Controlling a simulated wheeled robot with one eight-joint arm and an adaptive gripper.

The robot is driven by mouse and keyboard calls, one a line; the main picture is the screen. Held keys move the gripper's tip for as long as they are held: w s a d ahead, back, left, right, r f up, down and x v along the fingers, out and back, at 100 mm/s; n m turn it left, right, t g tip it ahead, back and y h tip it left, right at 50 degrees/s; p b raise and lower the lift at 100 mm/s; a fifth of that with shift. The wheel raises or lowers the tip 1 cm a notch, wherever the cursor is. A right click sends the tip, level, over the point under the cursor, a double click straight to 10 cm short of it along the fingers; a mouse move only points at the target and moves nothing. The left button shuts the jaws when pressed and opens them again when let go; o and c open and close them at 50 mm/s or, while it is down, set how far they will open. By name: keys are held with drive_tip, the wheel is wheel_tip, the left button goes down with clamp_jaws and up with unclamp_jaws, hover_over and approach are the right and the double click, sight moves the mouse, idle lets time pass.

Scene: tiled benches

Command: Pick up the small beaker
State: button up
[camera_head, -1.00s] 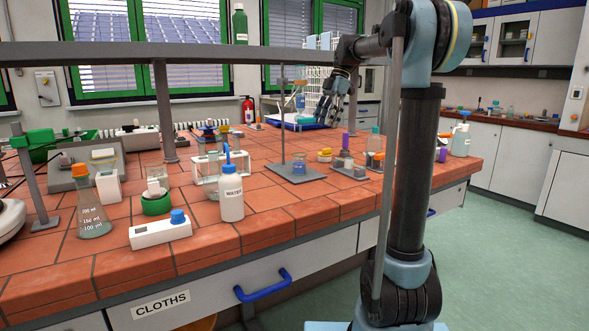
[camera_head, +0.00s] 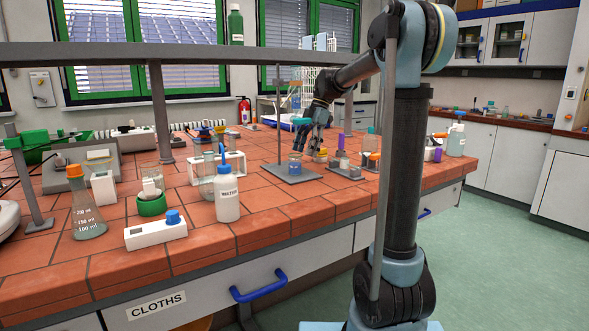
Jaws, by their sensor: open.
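A small glass beaker (camera_head: 295,167) with blue contents stands upright on the dark base plate of a stand, right of the middle of the tiled bench. I take it to be the small beaker. My gripper (camera_head: 309,149) is open and points down, just above and to the right of this beaker in the picture. Its left finger shows close to the beaker's rim. I cannot tell whether they touch or one is behind the other.
The stand's base plate (camera_head: 283,178) carries a thin upright rod. A grey block with small vials (camera_head: 348,170) lies to the right. A water bottle (camera_head: 227,193) and a conical flask (camera_head: 86,210) stand to the left. A grey shelf beam (camera_head: 200,52) spans above the bench.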

sight(299, 161)
drive_tip(key=shift+a+x, duration=0.15)
drive_tip(key=shift+x, duration=1.25)
drive_tip(key=shift+a+x, duration=0.2)
drive_tip(key=shift+x, duration=1.2)
drive_tip(key=shift+s+r, duration=0.15)
drive_tip(key=c, duration=1.3)
